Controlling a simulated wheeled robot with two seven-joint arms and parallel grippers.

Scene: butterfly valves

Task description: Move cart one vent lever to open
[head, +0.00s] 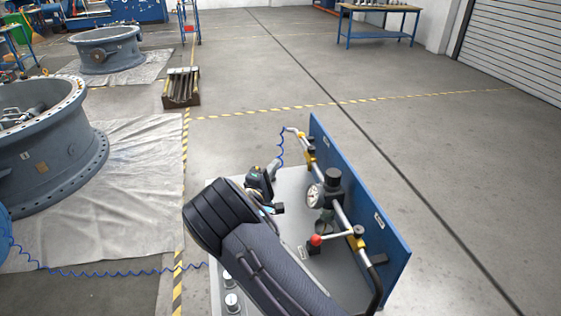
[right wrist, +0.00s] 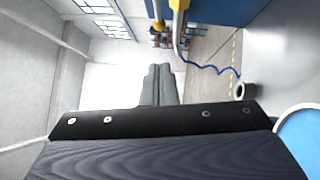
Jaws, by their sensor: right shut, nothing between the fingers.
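The cart (head: 294,185) has a grey deck and an upright blue panel (head: 365,200) carrying pipework. A lever with a red ball knob (head: 316,240) sticks out leftward from a yellow-bodied valve (head: 356,236) near the panel's front end. My right gripper (head: 276,208) is over the deck, left of the lever and apart from it, partly hidden by my forearm. In the right wrist view its grey fingers (right wrist: 163,84) are shut together and empty. That view shows a yellow fitting (right wrist: 178,5) on the pipe, but no red knob. My left gripper is out of view.
A round gauge (head: 314,197) and black-capped regulator (head: 333,180) stand beside my right gripper. A blue coiled hose (right wrist: 205,69) hangs from the pipe end beyond it. Large grey valve bodies (head: 45,145) lie to the left. The floor right of the cart is clear.

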